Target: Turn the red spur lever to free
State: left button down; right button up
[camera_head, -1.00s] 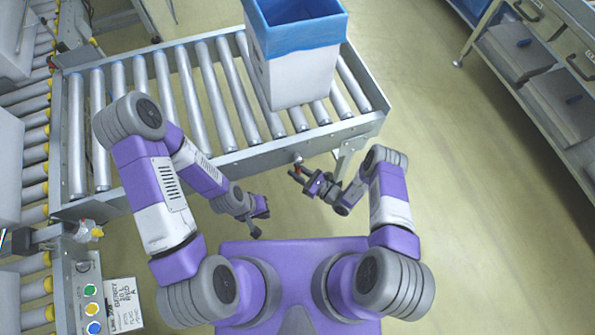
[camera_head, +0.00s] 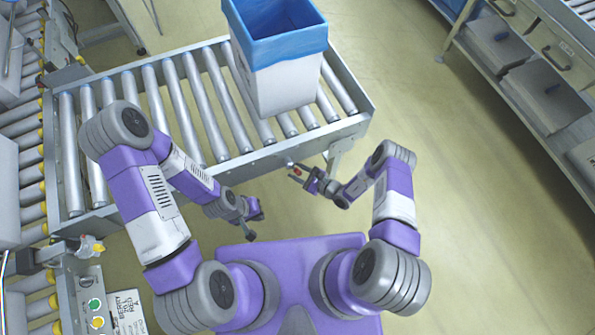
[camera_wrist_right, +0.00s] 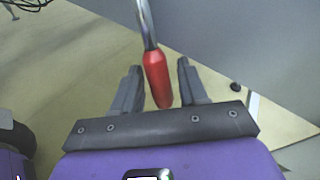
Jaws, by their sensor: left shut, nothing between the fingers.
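The red lever is a red grip on a thin metal rod. In the right wrist view its grip (camera_wrist_right: 157,78) lies between the two fingers of my right gripper (camera_wrist_right: 159,70), close to the left finger, with a clear gap to the right one. In the head view the lever (camera_head: 297,170) is a small red spot by the conveyor's front rail, partly hidden by my right gripper (camera_head: 299,175). My right gripper is open around it. My left gripper (camera_head: 251,231) is shut and empty, below and left of the lever, in front of the conveyor.
A white box with a blue liner (camera_head: 290,90) stands on the roller conveyor (camera_head: 150,110). A control panel with coloured buttons (camera_head: 95,305) is at the lower left. The floor right of the conveyor is clear.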

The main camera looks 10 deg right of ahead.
aim_at(300, 173)
jog(key=p+v, duration=0.2)
jog(key=v, duration=0.4)
jog(key=shift+s+d+r, duration=0.1)
jog(key=shift+s+d, duration=0.05)
jog(key=shift+d, duration=0.1)
jog(key=shift+s+d, duration=0.35)
jog(key=shift+c, duration=0.3)
